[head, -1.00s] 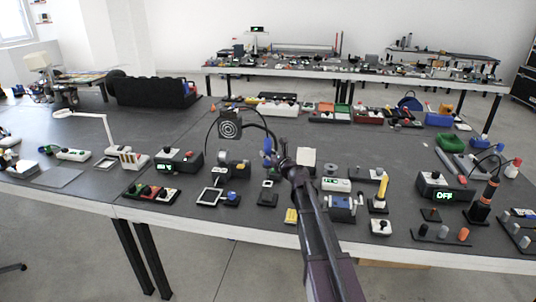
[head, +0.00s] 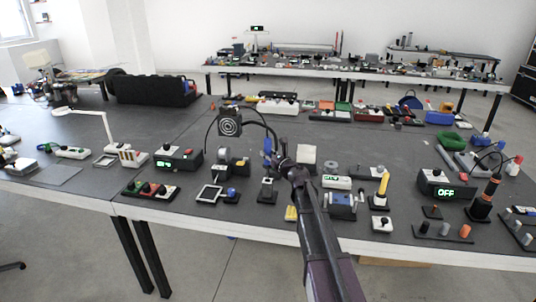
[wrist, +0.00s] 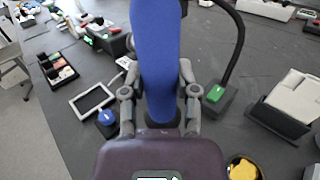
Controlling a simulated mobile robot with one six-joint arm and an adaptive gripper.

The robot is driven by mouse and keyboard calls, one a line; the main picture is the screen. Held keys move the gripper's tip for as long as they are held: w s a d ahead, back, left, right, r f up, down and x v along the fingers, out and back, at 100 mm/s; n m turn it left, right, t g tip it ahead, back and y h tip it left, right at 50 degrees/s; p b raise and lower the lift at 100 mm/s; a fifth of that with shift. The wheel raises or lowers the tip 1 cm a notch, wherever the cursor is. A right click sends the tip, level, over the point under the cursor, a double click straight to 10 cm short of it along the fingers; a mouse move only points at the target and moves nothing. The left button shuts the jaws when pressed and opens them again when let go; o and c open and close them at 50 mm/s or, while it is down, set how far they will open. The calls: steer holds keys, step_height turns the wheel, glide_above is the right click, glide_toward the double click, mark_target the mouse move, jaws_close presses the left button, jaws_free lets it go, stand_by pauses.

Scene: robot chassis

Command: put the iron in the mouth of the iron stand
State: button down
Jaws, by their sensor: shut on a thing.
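My gripper (wrist: 158,105) is shut on a long blue handle, which I take to be the iron (wrist: 160,55). In the wrist view the handle stands between the two grey fingers. In the head view the iron's blue part (head: 267,146) shows just left of my gripper (head: 275,158), above the table. Its tip cannot be made out clearly. A small black stand-like piece with a grey top (head: 267,190) lies below it; I cannot tell whether this is the iron stand or whether the iron touches it. A black holder with an orange-banded tool (head: 484,200) stands far right.
A round fan head (head: 230,122) and a thin black curved line rise behind my gripper. A white-framed pad (head: 209,194) and a blue button (head: 232,194) lie left. A white block (head: 306,153) and a blue device (head: 342,203) stand right. A station reading OFF (head: 445,187) is farther right.

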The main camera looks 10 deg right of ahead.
mark_target(268, 166)
steer(key=shift+f+b, duration=3.35)
steer(key=shift+f, duration=0.1)
stand_by(0.4)
steer(key=shift+c, duration=1.4)
jaws_free()
steer(key=shift+s, duration=0.1)
steer(key=v, duration=1.2)
steer(key=shift+r, duration=0.15)
step_height(268, 166, up, 10)
steer(key=p, duration=1)
